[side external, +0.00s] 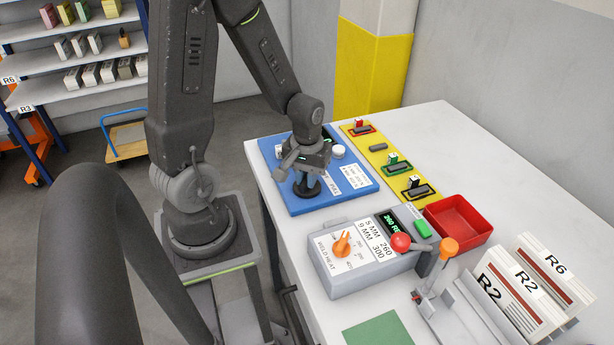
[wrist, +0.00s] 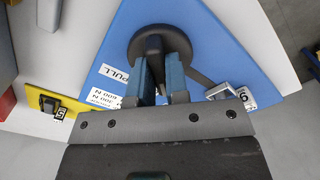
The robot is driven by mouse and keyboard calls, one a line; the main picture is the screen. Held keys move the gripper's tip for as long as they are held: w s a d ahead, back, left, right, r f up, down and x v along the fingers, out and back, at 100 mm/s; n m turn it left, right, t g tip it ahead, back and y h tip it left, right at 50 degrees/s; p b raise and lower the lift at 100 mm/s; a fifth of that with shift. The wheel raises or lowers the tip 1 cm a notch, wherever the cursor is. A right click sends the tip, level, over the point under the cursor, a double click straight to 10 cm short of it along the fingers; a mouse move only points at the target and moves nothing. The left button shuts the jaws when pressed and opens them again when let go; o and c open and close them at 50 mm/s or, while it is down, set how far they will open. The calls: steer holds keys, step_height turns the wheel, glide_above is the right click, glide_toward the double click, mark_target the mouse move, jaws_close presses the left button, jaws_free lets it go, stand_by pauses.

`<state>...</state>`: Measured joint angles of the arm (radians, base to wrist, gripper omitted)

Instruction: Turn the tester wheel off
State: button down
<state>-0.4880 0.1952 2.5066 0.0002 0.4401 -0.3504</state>
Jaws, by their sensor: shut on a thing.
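The tester wheel (side external: 306,190) is a dark round disc with a raised bar across it, on a blue board (side external: 358,191) at the table's left back. In the wrist view the wheel (wrist: 200,62) lies flat on the blue board (wrist: 213,22), its bar between my two blue fingers. My gripper (side external: 309,178) points down onto it, and its fingers (wrist: 160,72) are shut on the bar. In the side view the gripper hides much of the wheel. White labels on the board read "PULL" and "600 N".
A white round knob (side external: 338,152) stands on the same board. A yellow board (side external: 385,158) with several small switches lies behind. A grey heat box (side external: 350,284) with an orange knob and a red-ball lever is in front, near a red tray (side external: 470,236) and paper stacks (side external: 520,290).

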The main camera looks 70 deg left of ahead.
steer(key=n, duration=0.4)
steer(key=shift+n, duration=2.1)
steer(key=c, duration=1.1)
jaws_free()
step_height(320, 180, up, 14)
steer(key=shift+f, duration=0.1)
